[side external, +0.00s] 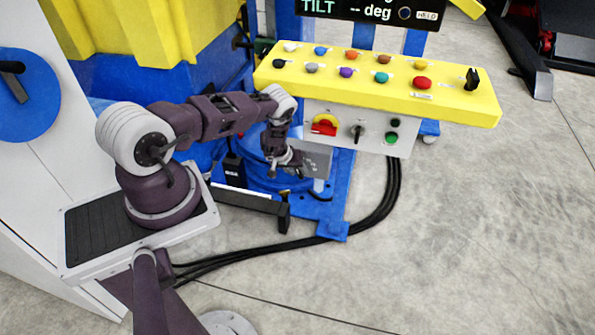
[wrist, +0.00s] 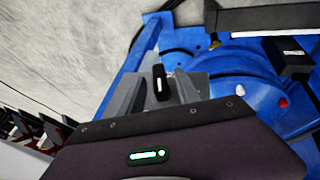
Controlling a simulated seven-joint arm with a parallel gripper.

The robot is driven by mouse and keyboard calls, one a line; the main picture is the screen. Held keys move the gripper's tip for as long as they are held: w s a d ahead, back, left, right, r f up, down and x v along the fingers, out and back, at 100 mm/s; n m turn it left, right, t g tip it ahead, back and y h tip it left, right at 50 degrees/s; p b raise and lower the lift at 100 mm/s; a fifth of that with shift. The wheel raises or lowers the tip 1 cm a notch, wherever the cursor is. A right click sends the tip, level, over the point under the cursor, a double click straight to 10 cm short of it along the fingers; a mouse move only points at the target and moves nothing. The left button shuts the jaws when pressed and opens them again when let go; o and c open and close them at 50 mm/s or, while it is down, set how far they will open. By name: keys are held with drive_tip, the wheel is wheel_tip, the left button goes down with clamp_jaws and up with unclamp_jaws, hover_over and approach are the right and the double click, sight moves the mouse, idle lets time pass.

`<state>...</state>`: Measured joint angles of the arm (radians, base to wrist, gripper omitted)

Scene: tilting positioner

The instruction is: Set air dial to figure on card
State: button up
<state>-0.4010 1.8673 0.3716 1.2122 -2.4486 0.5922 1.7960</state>
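My gripper (side external: 290,166) is low in front of the blue machine base, beside a grey box (side external: 316,158). In the wrist view my gripper's two grey fingers (wrist: 158,98) stand apart. A black knob-like piece with a small white mark (wrist: 161,82) shows between them, in front of a grey surface; there appears to be a gap on each side. I cannot tell whether this piece is the air dial, and any scale on it is not readable. No card with a readable figure shows in either view.
A yellow console (side external: 440,95) carries coloured buttons and a black switch. Below it a grey panel (side external: 340,118) has a red-yellow rotary switch. A display (side external: 365,12) reads "TILT -- deg". A black bar (side external: 250,202) and black cables (side external: 385,205) lie near the base.

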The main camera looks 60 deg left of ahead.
clamp_jaws()
drive_tip(key=shift+w+d+g, duration=0.1)
drive_tip(key=shift+d+g, duration=0.1)
drive_tip(key=shift+g, duration=0.2)
drive_tip(key=shift+w+m+g+y, duration=0.1)
drive_tip(key=shift+m+g+y, duration=0.2)
drive_tip(key=shift+g+y, duration=0.7)
unclamp_jaws()
